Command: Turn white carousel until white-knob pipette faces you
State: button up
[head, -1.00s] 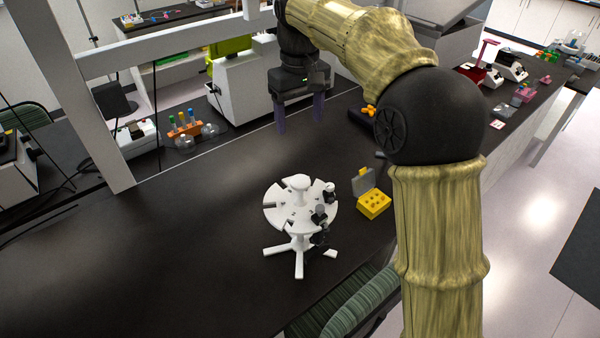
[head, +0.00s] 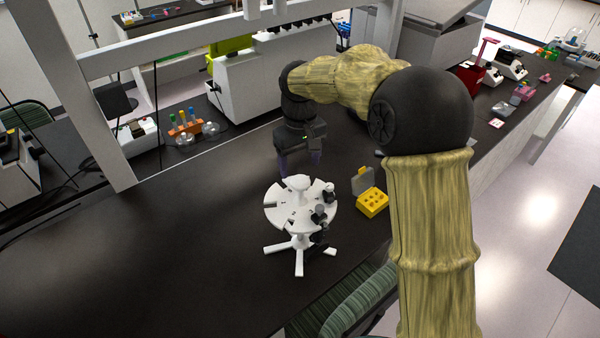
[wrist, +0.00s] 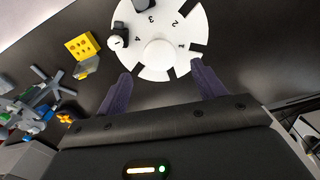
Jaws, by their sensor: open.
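The white carousel (head: 285,214) stands on the black bench with a round slotted top, a central hub and splayed feet. Two pipettes hang on its right side in the head view: one with a white knob (head: 329,187) at the right rear, and a dark one (head: 318,216) at the right front. In the wrist view the carousel top (wrist: 185,58) shows numbers by its slots, and the white-knob pipette (wrist: 117,41) is at its left edge. My gripper (head: 299,166) is open and empty, behind and above the carousel. Its fingers (wrist: 162,88) point towards the disc's near edge in the wrist view.
A yellow tube rack (head: 372,203) with a grey lid stands close to the carousel's right. An orange rack with bottles (head: 186,123) is at the back left. The bench left of the carousel is clear.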

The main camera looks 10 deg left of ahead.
aim_at(300, 179)
notch_tip(300, 179, down, 5)
jog(key=shift+f+p, duration=0.1)
jog(key=shift+p, duration=0.4)
jog(key=shift+c, duration=0.2)
jog(key=c, duration=1.3)
jog(key=shift+c, duration=0.2)
